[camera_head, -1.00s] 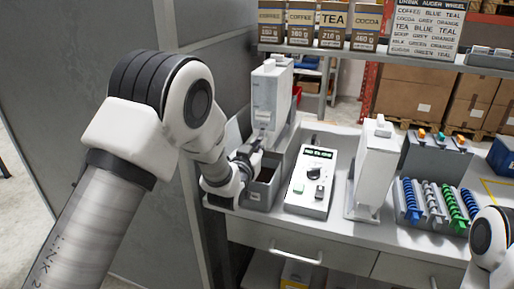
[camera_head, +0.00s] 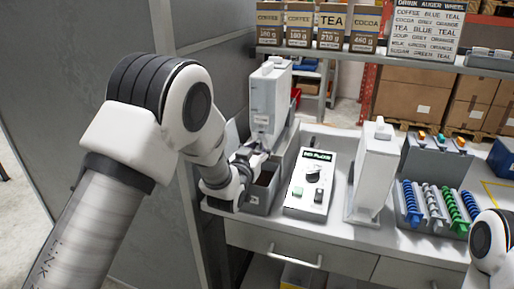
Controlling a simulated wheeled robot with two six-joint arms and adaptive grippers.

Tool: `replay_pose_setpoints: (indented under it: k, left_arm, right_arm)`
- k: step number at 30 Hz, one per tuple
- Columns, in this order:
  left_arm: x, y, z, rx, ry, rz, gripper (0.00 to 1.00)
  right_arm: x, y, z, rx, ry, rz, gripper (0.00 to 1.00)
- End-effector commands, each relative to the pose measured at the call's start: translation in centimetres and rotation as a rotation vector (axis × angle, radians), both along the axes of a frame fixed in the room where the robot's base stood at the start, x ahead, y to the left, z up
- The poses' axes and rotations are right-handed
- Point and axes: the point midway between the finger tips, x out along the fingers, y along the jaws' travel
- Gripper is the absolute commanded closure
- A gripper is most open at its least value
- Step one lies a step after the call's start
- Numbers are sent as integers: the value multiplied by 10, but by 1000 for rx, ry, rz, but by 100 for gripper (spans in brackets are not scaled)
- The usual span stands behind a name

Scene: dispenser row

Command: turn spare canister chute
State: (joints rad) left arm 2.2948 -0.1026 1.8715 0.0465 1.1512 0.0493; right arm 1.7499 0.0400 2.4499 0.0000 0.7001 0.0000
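A tall light-grey canister (camera_head: 269,98) stands at the back left of the bench. Its low front, where a chute would sit, is largely behind my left gripper (camera_head: 256,152). That gripper is at the canister's lower front, above a grey open bin (camera_head: 262,194). Its fingers are small and dark here, so I cannot tell whether they touch or grip the chute. A second pale canister (camera_head: 373,172) stands upright on the bench right of the control box. I cannot tell which canister is the spare. My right gripper is out of view; only part of that arm shows at lower right.
A control box (camera_head: 310,184) with a lit display, knob and buttons stands between the canisters. A rack of blue, grey and green augers (camera_head: 436,207) is at right. A shelf with labelled packs (camera_head: 333,22) runs behind. A grey partition (camera_head: 60,70) closes the left.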

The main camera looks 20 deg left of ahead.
Motion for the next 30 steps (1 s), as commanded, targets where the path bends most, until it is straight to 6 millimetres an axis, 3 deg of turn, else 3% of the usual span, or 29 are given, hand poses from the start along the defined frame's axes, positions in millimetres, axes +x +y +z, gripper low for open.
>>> replay_pose_setpoints:
  k: [13, 17, 24, 30]
  left_arm:
    - [-8, 0, 0, 1, 2, 0, 62]
    - [-32, 1, -1, 2, 5, 0, 62]
    - [-94, 3, -1, 2, 5, -1, 62]
    - [-120, 4, -1, 0, 2, -1, 62]
  right_arm:
    - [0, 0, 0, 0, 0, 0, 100]
    - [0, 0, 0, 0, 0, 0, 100]
    - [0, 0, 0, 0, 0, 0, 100]
    - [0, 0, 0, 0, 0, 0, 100]
